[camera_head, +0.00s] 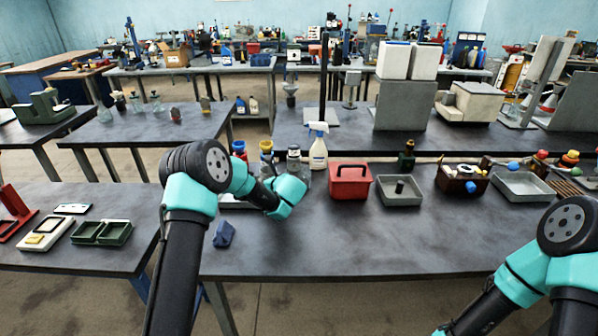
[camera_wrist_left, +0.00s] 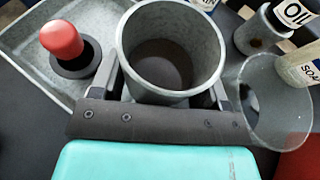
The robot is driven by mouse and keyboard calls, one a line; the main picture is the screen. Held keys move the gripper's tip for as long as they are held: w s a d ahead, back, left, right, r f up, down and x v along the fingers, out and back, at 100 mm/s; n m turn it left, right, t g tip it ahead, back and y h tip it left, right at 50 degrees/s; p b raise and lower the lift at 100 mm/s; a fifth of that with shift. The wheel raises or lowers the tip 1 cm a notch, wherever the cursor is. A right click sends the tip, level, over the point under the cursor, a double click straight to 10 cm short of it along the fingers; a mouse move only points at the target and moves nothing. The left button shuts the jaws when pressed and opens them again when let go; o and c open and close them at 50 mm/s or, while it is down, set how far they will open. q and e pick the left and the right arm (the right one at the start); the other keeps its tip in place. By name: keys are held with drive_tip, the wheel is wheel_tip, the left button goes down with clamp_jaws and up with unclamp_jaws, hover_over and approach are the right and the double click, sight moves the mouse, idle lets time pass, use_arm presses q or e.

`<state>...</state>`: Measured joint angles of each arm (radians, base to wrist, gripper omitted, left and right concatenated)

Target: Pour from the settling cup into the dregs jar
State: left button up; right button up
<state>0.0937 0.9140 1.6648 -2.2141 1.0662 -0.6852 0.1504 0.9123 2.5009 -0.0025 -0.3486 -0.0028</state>
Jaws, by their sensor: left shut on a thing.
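The settling cup (camera_wrist_left: 172,92) is a grey metal cup, seen from above in the left wrist view with its mouth open and a dark bottom inside. My left gripper (camera_wrist_left: 172,103) is shut around it, one finger on each side. A clear glass jar (camera_wrist_left: 277,132), which looks like the dregs jar, stands close to the right of the cup in that view. Whether they touch I cannot tell. In the head view my left arm hides the cup, the jar and the gripper's fingers. My right arm enters at the lower right, its gripper out of frame.
In the wrist view, a red-topped piece (camera_wrist_left: 62,42) stands in a grey tray (camera_wrist_left: 25,62), and bottles labelled OIL (camera_wrist_left: 293,14) and SOAP (camera_wrist_left: 303,68) crowd the right. In the head view, a red box (camera_head: 349,183) and spray bottle (camera_head: 318,150) stand nearby.

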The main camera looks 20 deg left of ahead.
sight(270, 168)
use_arm(q)
drive_tip(key=shift+r, duration=0.1)
idle(0.3)
drive_tip(key=shift+w+d+r+m+g+y, duration=0.3)
drive_tip(key=shift+d+m+y, duration=0.15)
drive_tip(key=shift+m, duration=0.25)
drive_tip(key=r, duration=0.1)
drive_tip(key=r+m, duration=0.1)
drive_tip(key=r, duration=0.1)
drive_tip(key=shift+w+d+r+y, duration=0.35)
drive_tip(key=shift+d, duration=0.05)
drive_tip(key=r+m+y, duration=0.1)
drive_tip(key=w+d+r+m, duration=0.1)
drive_tip(key=m, duration=0.1)
drive_tip(key=r+m+y, duration=0.1)
drive_tip(key=shift+w+d+r+m+g+y, duration=0.2)
drive_tip(key=shift+w+d+m+g+y, duration=0.1)
drive_tip(key=shift+d+m+g, duration=0.1)
drive_tip(key=shift+f+m+y, duration=0.4)
drive_tip(key=shift+f+m, duration=0.05)
drive_tip(key=shift+m, duration=0.35)
drive_tip(key=shift+m+y, duration=0.3)
drive_tip(key=shift+m, duration=0.1)
